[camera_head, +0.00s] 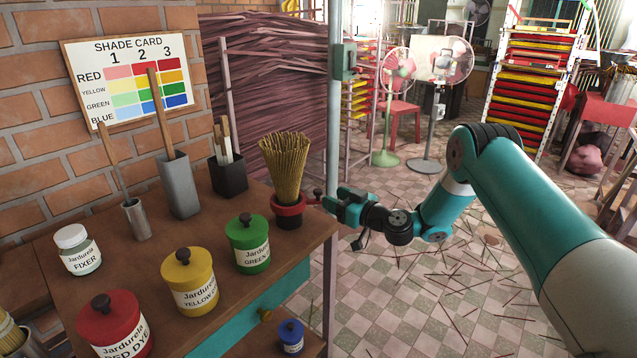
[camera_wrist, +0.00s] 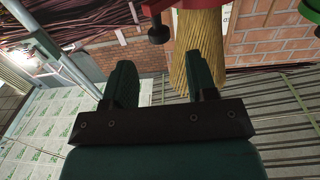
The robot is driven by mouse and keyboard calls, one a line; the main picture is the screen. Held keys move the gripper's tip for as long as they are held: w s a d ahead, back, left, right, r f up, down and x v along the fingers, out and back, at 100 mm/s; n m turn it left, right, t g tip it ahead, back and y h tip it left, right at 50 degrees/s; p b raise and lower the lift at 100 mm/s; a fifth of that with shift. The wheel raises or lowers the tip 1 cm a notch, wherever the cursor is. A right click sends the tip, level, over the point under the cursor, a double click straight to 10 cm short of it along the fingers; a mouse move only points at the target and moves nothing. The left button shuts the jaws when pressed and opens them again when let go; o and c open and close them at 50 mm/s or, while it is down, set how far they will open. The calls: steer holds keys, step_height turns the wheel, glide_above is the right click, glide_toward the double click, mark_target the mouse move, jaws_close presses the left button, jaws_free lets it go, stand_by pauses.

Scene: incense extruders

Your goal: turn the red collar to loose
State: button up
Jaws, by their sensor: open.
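The red collar (camera_head: 288,207) sits round a dark base at the table's right edge, with an upright bundle of thin tan sticks (camera_head: 284,165) in it. A short handle with a dark knob sticks out from its right side. My gripper (camera_head: 329,203) is open and empty, just right of this handle. No loose or tight mark is readable.
Red (camera_head: 115,325), yellow (camera_head: 189,285) and green (camera_head: 247,248) dye jars, a white-lidded fixer jar (camera_head: 77,252) and tool holders (camera_head: 180,190) stand on the wooden table. A blue jar (camera_head: 291,337) sits lower. A pole (camera_head: 334,110) rises behind my gripper.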

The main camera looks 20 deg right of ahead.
mark_target(319, 190)
steer(key=x, duration=0.6)
steer(key=shift+w+a+p, duration=0.25)
steer(key=shift+w+p, duration=0.05)
steer(key=shift+c, duration=0.2)
jaws_close()
steer(key=shift+d, duration=0.15)
